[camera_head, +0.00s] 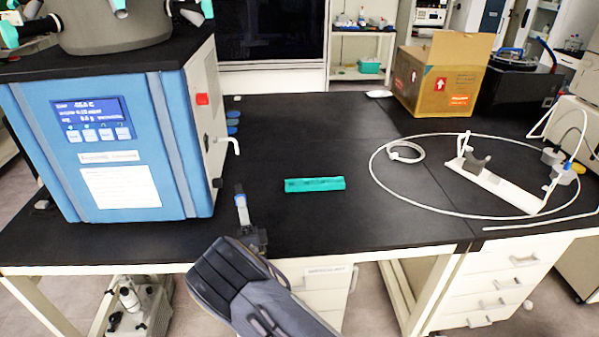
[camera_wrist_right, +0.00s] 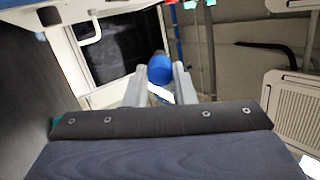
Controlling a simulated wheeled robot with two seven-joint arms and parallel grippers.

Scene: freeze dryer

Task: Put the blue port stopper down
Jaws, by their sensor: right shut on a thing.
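The blue port stopper (camera_wrist_right: 159,70) is held between the two fingertips of my right gripper (camera_wrist_right: 160,82) in the right wrist view. In the head view my right gripper (camera_head: 242,208) reaches up over the front edge of the black bench (camera_head: 300,222), right of the freeze dryer (camera_head: 118,140). A small bluish tip shows at the end of its fingers there. I cannot tell how far above the bench top it is. My left gripper is not in view.
A teal block (camera_head: 314,184) lies on the bench right of my right gripper. Several small blue pieces lie along the dryer's right side at the back. A white tube loop (camera_head: 376,190) and a cardboard box (camera_head: 440,75) are farther right.

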